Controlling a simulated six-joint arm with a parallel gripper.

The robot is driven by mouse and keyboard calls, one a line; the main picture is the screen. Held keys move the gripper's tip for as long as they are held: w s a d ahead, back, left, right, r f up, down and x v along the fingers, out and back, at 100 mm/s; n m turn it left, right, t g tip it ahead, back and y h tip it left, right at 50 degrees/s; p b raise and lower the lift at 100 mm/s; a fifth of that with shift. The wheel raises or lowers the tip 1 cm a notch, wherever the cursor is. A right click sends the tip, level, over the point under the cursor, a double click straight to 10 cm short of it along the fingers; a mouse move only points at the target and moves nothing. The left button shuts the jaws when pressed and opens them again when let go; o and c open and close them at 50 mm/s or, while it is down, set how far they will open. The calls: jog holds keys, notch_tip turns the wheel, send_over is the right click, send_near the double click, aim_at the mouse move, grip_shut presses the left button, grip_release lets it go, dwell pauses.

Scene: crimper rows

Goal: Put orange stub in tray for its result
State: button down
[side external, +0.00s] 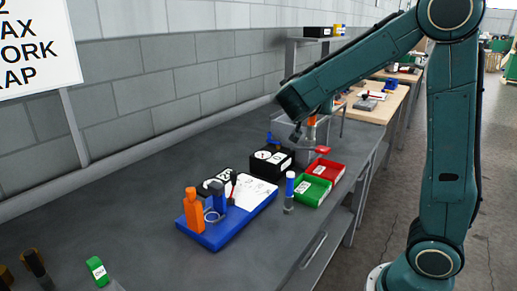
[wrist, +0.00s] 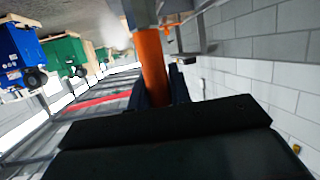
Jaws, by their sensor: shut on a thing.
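The orange stub (wrist: 152,62) is a cylinder with a grey end, held between the dark fingers of my gripper (wrist: 162,90) in the wrist view. In the side external view the orange stub (side external: 312,121) shows small beside my gripper (side external: 298,134), above the grey machine (side external: 304,155) toward the back of the bench. My gripper is shut on it. A green tray (side external: 325,196) and a red tray (side external: 340,177) with white labels sit side by side at the bench's front edge, nearer the camera than my gripper. Their floors look empty except for the labels.
A blue-topped grey cylinder (side external: 289,192) stands upright just left of the green tray. A black box with dials (side external: 272,160) stands behind. A blue board (side external: 210,238) holds an orange piece (side external: 193,211), a blue piece and a paper.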

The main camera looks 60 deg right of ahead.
jog(key=s+d, duration=0.1)
jog(key=s+d+r+m+g, duration=0.1)
jog(key=s+d+g, duration=0.1)
jog(key=d, duration=0.1)
jog(key=shift+d+r+m, duration=0.1)
jog(key=shift+r+m, duration=0.15)
jog(key=shift+m, duration=0.05)
jog(key=shift+f, duration=0.1)
notch_tip(320, 180, down, 16)
dwell(0.5)
jog(key=shift+f, duration=0.1)
jog(key=shift+f, duration=1.85)
jog(key=shift+f, duration=0.15)
jog(key=c, duration=1.3)
grip_release()
